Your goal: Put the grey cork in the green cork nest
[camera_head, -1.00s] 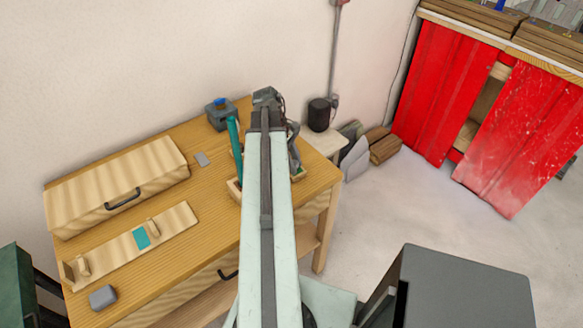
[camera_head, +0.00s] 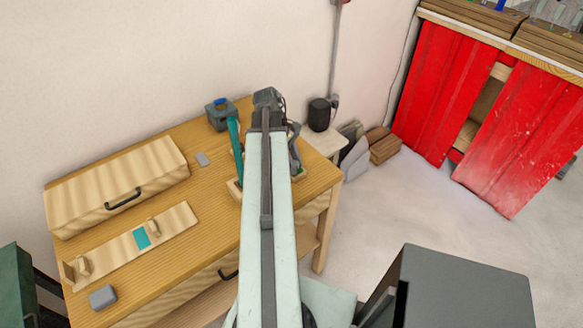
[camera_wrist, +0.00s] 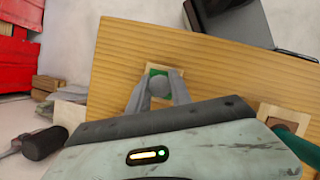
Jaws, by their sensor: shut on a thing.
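In the wrist view the green cork nest (camera_wrist: 157,70) is a small wooden frame with a green inside, on the wooden table. My gripper (camera_wrist: 158,92) is right over its near side, fingers converging at it. The jaws are shut on a small grey thing, taken as the grey cork (camera_wrist: 159,87), mostly hidden between the fingers. I cannot tell whether it touches the nest. In the head view my arm covers most of the nest, and part of my gripper (camera_head: 295,150) shows at the arm's right side.
A second wooden holder (camera_wrist: 278,112) with a teal rod (camera_head: 237,150) stands beside the nest. A wooden case (camera_head: 118,185), a board with a teal patch (camera_head: 135,243) and a grey block (camera_head: 103,297) lie on the left of the table (camera_head: 205,215). A blue-grey device (camera_head: 221,117) stands at the back.

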